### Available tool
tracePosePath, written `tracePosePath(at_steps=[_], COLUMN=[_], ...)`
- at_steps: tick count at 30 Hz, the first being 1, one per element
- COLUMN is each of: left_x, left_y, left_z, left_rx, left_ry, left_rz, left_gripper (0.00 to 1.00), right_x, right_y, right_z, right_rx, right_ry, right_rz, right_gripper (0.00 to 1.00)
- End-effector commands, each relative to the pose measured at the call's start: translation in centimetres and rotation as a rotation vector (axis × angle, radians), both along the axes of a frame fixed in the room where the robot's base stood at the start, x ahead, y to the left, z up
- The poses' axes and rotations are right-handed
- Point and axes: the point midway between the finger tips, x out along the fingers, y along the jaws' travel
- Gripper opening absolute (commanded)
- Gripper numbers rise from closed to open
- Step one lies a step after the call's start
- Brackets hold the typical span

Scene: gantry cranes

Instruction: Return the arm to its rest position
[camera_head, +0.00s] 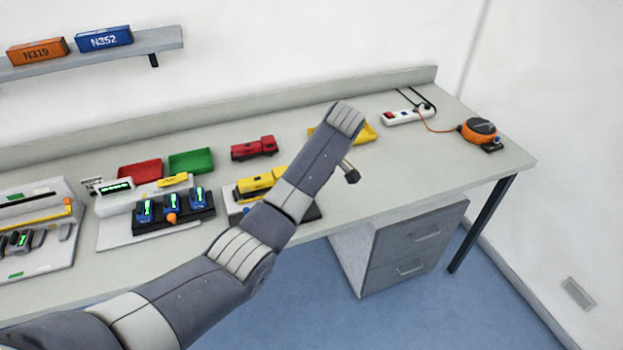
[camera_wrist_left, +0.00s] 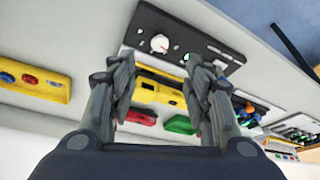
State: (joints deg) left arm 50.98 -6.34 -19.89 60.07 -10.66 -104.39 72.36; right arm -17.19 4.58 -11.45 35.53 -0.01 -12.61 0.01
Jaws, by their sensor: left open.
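My left arm (camera_head: 255,240) comes in from the lower left and reaches out over the right part of the bench. Its wrist hides most of the gripper in the head view; only a small dark part shows beside it. In the left wrist view my left gripper (camera_wrist_left: 163,92) has its two fingers apart with nothing held between them. Beyond the fingers lies a yellow item (camera_wrist_left: 158,90), next to a black panel (camera_wrist_left: 190,43) with a white knob. My right gripper is in neither view.
A power strip (camera_head: 405,115) and orange reel (camera_head: 478,130) stand at the right.

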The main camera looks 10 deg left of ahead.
Motion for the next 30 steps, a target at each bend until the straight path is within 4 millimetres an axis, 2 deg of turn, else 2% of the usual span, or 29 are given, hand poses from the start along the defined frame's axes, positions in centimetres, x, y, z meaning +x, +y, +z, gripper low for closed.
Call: tracePosePath(at_steps=[5,8,11,13,18,21,26,30], left_x=[0.0,-0.4,-1.7,-3.3,-9.0,-12.8,-19.3,-25.2], left_y=[0.0,0.0,0.0,0.0,0.5,1.1,2.2,3.3], left_z=[0.0,-0.7,-2.8,-5.0,-10.3,-12.7,-15.0,-15.5], left_rx=[0.000,-0.005,-0.023,-0.043,-0.090,-0.106,-0.115,-0.103], left_ry=[0.000,0.007,0.026,0.045,0.080,0.092,0.102,0.103], left_rz=[0.000,-0.015,-0.067,-0.130,-0.323,-0.434,-0.609,-0.762], left_gripper=[0.46,0.46,0.46,0.46,0.46,0.46,0.46,0.46], right_x=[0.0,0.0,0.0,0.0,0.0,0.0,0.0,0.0], right_y=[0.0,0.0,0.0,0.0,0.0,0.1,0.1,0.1], right_z=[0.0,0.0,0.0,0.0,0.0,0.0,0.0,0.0], right_rx=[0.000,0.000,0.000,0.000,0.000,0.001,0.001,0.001], right_ry=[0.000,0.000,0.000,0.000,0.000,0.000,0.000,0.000], right_rz=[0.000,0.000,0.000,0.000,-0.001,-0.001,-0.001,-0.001], right_gripper=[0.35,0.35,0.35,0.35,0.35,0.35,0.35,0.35])
